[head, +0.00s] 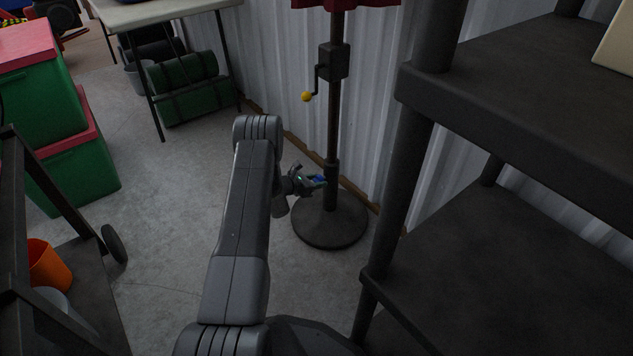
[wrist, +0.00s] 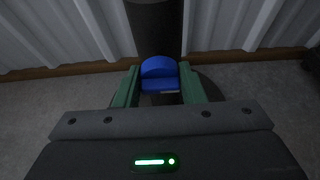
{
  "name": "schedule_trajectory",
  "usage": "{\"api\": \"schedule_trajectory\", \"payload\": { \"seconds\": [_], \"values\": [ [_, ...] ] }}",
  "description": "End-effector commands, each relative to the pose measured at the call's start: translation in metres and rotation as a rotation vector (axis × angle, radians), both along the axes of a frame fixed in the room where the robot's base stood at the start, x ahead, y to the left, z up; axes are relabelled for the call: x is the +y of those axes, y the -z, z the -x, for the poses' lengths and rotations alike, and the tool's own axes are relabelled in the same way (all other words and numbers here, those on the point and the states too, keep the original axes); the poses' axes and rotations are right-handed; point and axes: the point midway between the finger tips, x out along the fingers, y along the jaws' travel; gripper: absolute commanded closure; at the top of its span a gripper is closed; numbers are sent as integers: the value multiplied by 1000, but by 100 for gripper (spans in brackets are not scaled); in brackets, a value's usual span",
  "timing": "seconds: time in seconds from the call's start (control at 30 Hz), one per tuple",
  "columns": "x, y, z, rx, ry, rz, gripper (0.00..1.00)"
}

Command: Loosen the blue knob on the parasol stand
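The parasol stand has a dark round base (head: 330,226) and an upright pole (head: 334,125) near the corrugated wall. The blue knob (wrist: 159,73) sits low on the pole, and a sliver of it shows in the head view (head: 318,178). My gripper (wrist: 160,86) is at the knob, with one green finger on each side of it. The fingers look close to the knob's sides, but I cannot tell whether they touch it. In the head view my gripper (head: 318,182) reaches the pole from the left, just above the base.
A crank box (head: 333,61) with a yellow handle (head: 307,97) is higher on the pole. A dark shelf unit (head: 480,95) stands close on the right. Green boxes with red lids (head: 40,95) and a cart with an orange pot (head: 48,268) are at left. Floor between is clear.

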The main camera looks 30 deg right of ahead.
Motion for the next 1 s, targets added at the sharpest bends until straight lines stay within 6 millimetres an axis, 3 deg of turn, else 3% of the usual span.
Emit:
{"api": "schedule_trajectory", "payload": {
  "seconds": [0.03,0.1,0.47,1.0],
  "values": [
    [0,0,0,0,1,0,76],
    [0,0,0,0,1,0,87],
    [0,1,0,53,2,6,86],
    [1,2,-3,484,2,42,86]
  ]
}}
